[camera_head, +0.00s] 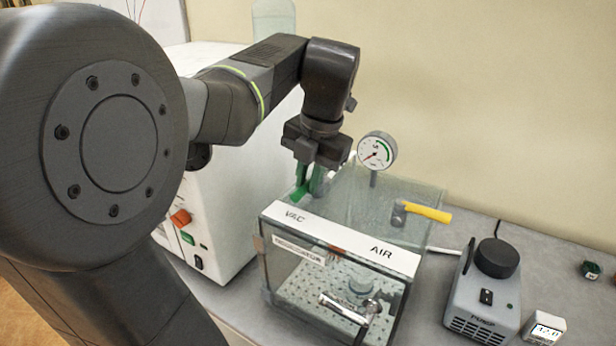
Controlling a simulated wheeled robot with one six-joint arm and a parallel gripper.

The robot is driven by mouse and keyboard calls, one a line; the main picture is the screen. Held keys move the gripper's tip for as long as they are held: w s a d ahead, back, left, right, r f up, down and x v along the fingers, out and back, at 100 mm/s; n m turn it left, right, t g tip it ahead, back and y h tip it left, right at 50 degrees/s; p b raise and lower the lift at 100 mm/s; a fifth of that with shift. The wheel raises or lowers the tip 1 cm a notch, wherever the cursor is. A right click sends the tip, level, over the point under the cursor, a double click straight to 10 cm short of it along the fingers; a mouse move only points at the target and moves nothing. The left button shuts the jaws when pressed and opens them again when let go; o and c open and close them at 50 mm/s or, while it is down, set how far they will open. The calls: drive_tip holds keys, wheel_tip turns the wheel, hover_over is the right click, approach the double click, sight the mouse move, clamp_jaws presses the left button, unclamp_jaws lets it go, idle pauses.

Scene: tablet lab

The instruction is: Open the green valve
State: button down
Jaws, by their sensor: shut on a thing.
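The green valve (299,194) sits at the top left of a clear vacuum chamber (335,262), behind the white strip marked VAC. My gripper (310,183) points down from above and is shut on the green valve's handle. The fingers hide part of the handle, so its exact angle is hard to tell. A round pressure gauge (376,150) stands on the chamber just right of my gripper.
A yellow valve handle (428,212) sticks out to the right on the chamber's AIR side. A grey pump (485,290) and a small display (544,328) stand to the right. A white machine (228,170) is close on the left. A metal latch (345,309) is on the chamber front.

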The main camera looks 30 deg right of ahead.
drive_tip(key=shift+r, duration=0.1)
drive_tip(key=c, duration=1.4)
unclamp_jaws()
drive_tip(key=r, duration=0.4)
drive_tip(key=s+d+r, duration=0.1)
drive_tip(key=r, duration=0.4)
drive_tip(key=s+r, duration=0.1)
drive_tip(key=r, duration=0.3)
drive_tip(key=shift+s+d+r, duration=0.15)
drive_tip(key=shift+s+r, duration=0.05)
drive_tip(key=shift+r, duration=0.05)
drive_tip(key=shift+f, duration=0.1)
drive_tip(key=f, duration=0.4)
drive_tip(key=w+a+f, duration=0.1)
drive_tip(key=f, duration=0.4)
drive_tip(key=w+f, duration=0.1)
drive_tip(key=f, duration=0.3)
drive_tip(key=shift+w+a+f, duration=0.15)
drive_tip(key=shift+f, duration=0.05)
